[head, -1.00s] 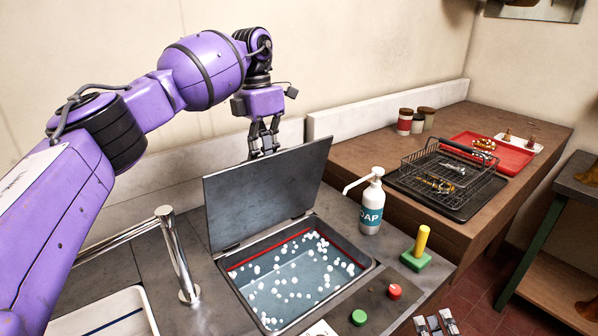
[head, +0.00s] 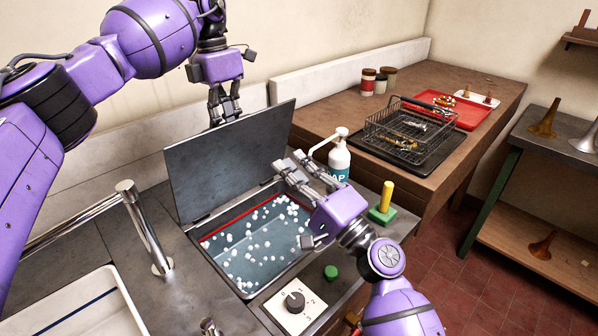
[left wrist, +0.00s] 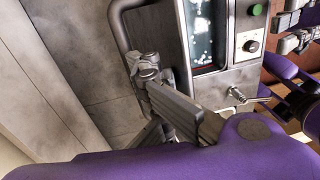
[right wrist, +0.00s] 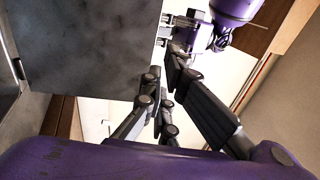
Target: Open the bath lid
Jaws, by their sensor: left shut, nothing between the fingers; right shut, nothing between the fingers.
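The dark grey bath lid (head: 225,158) stands up steeply on its hinge at the back of the bath, so the bath (head: 250,245) is uncovered. Its water and white floating balls show. My left gripper (head: 225,118) is shut and empty behind the lid, near its top edge. My right gripper (head: 290,172) is shut and empty in front of the lid, by its lower right corner and over the bath's right end. In the right wrist view the lid (right wrist: 90,50) fills the upper left, beside the fingers (right wrist: 168,85). Whether either gripper touches the lid cannot be told.
A soap bottle (head: 339,160) stands right of the bath, partly behind my right gripper. A green block with a yellow peg (head: 383,205), a green button (head: 331,272) and a knob panel (head: 296,302) are nearby. A tap (head: 150,235) stands left. A wire basket (head: 408,125) sits further right.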

